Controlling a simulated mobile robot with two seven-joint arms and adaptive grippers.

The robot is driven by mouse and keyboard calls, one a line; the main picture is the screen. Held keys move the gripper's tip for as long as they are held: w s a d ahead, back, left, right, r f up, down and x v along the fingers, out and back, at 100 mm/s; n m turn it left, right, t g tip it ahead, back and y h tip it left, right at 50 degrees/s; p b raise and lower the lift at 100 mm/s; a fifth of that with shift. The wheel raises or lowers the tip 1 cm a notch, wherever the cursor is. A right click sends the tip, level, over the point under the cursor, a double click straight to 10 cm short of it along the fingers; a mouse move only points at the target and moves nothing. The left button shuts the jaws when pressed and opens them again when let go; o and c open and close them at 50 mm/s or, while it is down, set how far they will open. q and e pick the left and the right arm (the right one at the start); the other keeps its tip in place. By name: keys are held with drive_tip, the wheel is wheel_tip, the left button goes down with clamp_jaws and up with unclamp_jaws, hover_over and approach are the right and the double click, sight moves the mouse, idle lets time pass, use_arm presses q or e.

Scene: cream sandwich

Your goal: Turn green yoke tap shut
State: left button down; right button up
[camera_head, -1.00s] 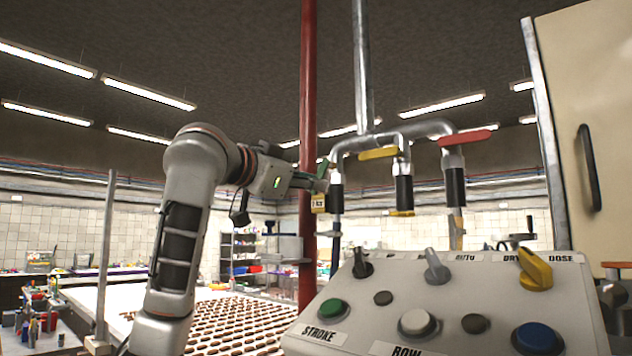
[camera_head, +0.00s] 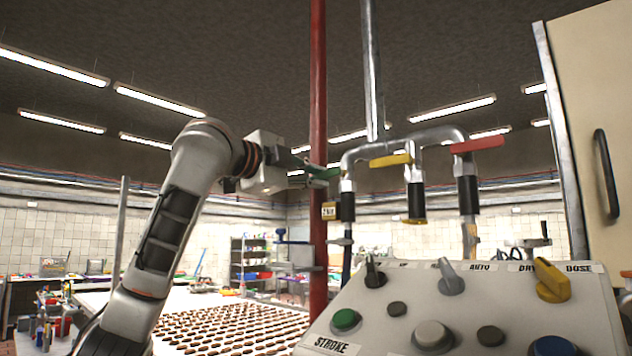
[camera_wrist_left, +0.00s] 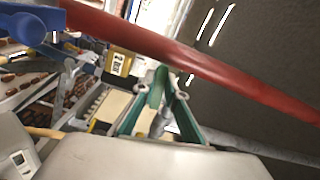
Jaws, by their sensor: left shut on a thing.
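The green yoke tap handle (camera_head: 325,172) sits at the left end of the grey pipe yoke (camera_head: 420,137), just above a black-sleeved drop pipe. My left gripper (camera_head: 318,179) reaches it from the left, beside the red post, and is shut on the handle. The handle slopes slightly in the head view. In the left wrist view the green handle (camera_wrist_left: 157,86) shows between the fingers, which partly hide it. My right gripper is in neither view.
The yellow handle (camera_head: 391,160) and red handle (camera_head: 477,144) are on neighbouring drops. A red post (camera_head: 318,110) stands close to my left gripper. A yellow tag (camera_head: 329,210) hangs below it. A control panel (camera_head: 400,330) fills the lower right.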

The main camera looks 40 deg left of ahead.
use_arm(q)
drive_tip(key=shift+r+m, duration=0.4)
drive_tip(key=shift+m, duration=0.5)
drive_tip(key=c, duration=2)
unclamp_jaws()
drive_tip(key=shift+c, duration=0.2)
drive_tip(key=s, duration=1.2)
drive_tip(key=shift+a, duration=0.45)
